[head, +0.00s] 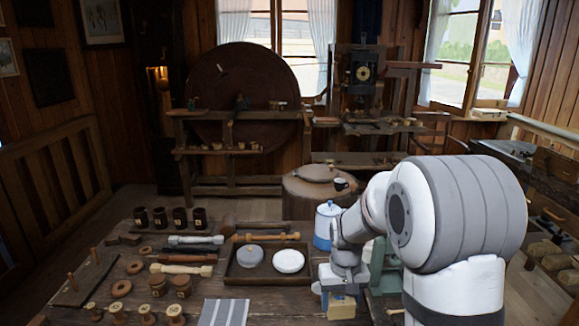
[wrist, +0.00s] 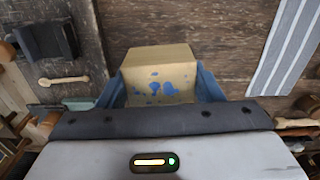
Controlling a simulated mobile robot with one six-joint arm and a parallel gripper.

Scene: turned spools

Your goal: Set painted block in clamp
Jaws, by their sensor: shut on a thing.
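The painted block (wrist: 160,75) is a pale wooden block with blue paint spots. My gripper (wrist: 160,88) is shut on it, with a blue finger on each side. In the head view the block (head: 342,307) hangs below my gripper (head: 340,292) near the front right of the workbench. A green device (head: 384,268), probably the clamp, stands just right of my gripper and is partly hidden by my arm. A dark jawed fixture (wrist: 45,42) at the upper left of the wrist view may be the same clamp, apart from the block.
The workbench (head: 215,284) carries a tray (head: 262,278) with two round lidded pieces, several spools, turned rods and dark cups. A blue-and-white canister (head: 326,225) stands behind my gripper. A striped cloth (head: 224,312) lies at the front. Bare wood shows around the block.

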